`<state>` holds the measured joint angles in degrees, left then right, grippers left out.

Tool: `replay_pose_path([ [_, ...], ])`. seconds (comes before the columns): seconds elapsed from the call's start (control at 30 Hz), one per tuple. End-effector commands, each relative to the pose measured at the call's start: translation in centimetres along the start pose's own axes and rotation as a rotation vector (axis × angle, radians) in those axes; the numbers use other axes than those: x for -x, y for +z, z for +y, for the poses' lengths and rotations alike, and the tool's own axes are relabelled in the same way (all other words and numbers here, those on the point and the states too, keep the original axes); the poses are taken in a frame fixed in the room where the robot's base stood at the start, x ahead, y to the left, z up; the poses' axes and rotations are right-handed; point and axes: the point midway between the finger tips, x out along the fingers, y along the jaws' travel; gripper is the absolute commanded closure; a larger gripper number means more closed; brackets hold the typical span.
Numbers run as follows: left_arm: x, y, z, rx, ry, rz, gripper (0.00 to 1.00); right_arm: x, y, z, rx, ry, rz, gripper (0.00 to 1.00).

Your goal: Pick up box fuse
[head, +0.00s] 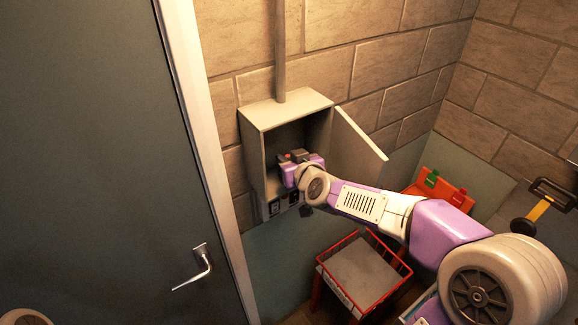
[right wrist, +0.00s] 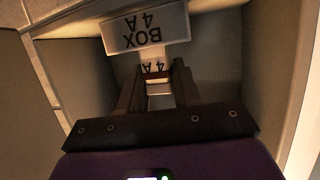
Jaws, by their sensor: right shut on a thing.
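The grey metal fuse box (head: 252,150) is fixed to the brick wall, and its door (head: 357,150) hangs open to the right. My right gripper (head: 294,157) reaches inside it. In the right wrist view the two dark fingers of this gripper (right wrist: 158,82) are shut on a small pale fuse (right wrist: 154,66) marked "4 A", upside down in this view. A white label (right wrist: 145,27) reading "BOX 4 A", also upside down, is just beyond it. The arm and hand hide most of the fuse in the head view. My left gripper is not in view.
A conduit (head: 280,50) runs up from the box. Sockets (head: 284,203) sit at its lower front. A red-rimmed basket (head: 362,275) stands below, and an orange case (head: 440,188) lies to the right. A grey door (head: 90,150) with a handle fills the left.

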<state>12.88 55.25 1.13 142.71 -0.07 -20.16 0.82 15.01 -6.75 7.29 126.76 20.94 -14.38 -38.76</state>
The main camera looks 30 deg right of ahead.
Motion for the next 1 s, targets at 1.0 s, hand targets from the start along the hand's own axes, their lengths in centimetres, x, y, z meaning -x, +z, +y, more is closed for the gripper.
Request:
replay_pose_path([
  [1.0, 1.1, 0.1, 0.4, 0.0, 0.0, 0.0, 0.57, 6.8, -1.2, 0.1, 0.0, 0.003, 0.005, 1.0],
])
